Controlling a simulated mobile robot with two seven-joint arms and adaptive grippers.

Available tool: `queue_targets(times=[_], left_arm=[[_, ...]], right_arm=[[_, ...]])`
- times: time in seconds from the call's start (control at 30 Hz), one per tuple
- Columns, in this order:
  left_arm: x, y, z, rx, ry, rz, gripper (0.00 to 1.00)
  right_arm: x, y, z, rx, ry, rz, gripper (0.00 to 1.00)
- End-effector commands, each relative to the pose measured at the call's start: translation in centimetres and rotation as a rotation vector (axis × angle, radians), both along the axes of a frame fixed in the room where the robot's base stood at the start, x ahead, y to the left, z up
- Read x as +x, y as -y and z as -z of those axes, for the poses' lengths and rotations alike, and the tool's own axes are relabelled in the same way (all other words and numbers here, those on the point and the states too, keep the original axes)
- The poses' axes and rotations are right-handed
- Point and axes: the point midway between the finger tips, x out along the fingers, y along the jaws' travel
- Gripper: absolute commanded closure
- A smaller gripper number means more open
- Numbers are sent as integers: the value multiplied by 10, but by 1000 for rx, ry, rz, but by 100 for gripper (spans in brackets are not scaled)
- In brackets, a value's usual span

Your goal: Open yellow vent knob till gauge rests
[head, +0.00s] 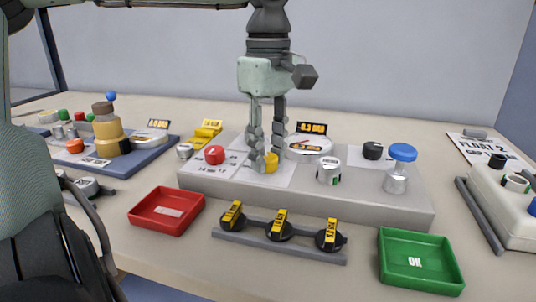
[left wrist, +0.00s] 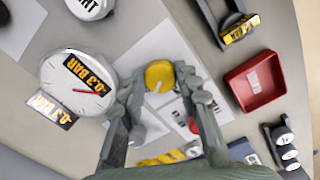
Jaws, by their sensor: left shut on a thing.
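The yellow vent knob (head: 271,162) sits on the white plate of the grey bench block. It also shows in the left wrist view (left wrist: 160,76), with a pale pointer line on its top. My left gripper (head: 265,160) points down, its fingers shut on the knob from both sides; it also shows in the left wrist view (left wrist: 161,92). The round white gauge (head: 310,146) is just right of the knob. In the left wrist view the gauge (left wrist: 62,96) shows a red needle and -0.3 BAR labels. My right gripper is not in view.
A red knob (head: 215,155) is left of the yellow one, and a white knob (head: 328,170) stands to the right. A red tray (head: 166,211), several black knobs on a rail (head: 290,248) and a green tray (head: 421,262) lie in front.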

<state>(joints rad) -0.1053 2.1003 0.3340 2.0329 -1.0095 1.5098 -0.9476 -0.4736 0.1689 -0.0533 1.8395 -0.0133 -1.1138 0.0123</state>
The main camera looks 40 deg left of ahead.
Motion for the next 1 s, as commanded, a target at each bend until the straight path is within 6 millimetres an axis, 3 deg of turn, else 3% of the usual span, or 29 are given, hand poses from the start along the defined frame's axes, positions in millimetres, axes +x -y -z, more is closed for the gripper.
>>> queue_targets(times=[0.6,1.0], left_arm=[[2,-1,0,4,3,-580,97],[2,-2,-1,3,4,-841,97]], right_arm=[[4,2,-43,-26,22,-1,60],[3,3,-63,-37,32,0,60]])
